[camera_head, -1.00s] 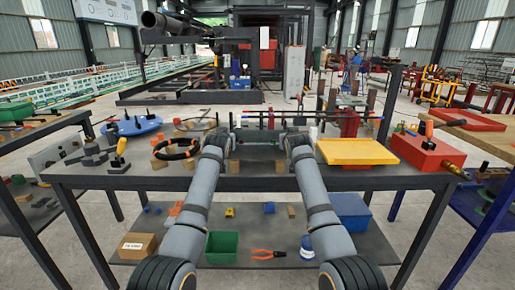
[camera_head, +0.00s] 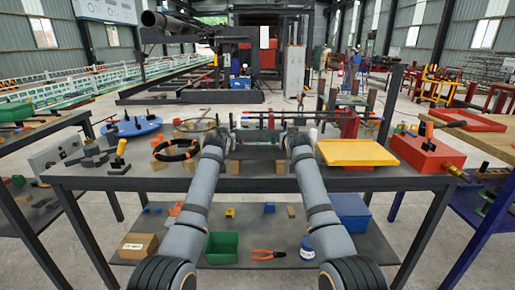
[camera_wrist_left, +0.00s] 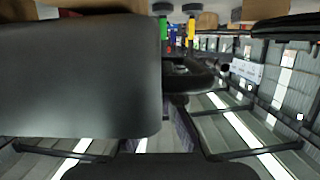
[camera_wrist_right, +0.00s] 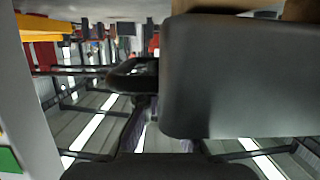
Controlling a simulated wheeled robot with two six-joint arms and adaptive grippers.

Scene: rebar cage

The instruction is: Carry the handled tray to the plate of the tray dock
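A dark grey thing that looks like the handled tray (camera_head: 258,153) lies between my two grippers at the table's middle, near small wooden blocks. Its handles are hidden by my arms. My left gripper (camera_head: 216,138) is at its left side and my right gripper (camera_head: 297,140) at its right side. In the left wrist view a large dark grey surface (camera_wrist_left: 80,75) fills the left, beside the black gripper (camera_wrist_left: 195,78). The right wrist view mirrors this, with a grey surface (camera_wrist_right: 240,75) beside the gripper (camera_wrist_right: 130,78). Grip contact is unclear. I cannot identify the dock plate.
A yellow tray-like slab (camera_head: 357,153) and a red box (camera_head: 427,152) stand to the right. A black ring (camera_head: 176,151) and a blue disc (camera_head: 133,128) are to the left. A rack with a long bar (camera_head: 270,114) stands behind. The lower shelf holds a green bin (camera_head: 221,247).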

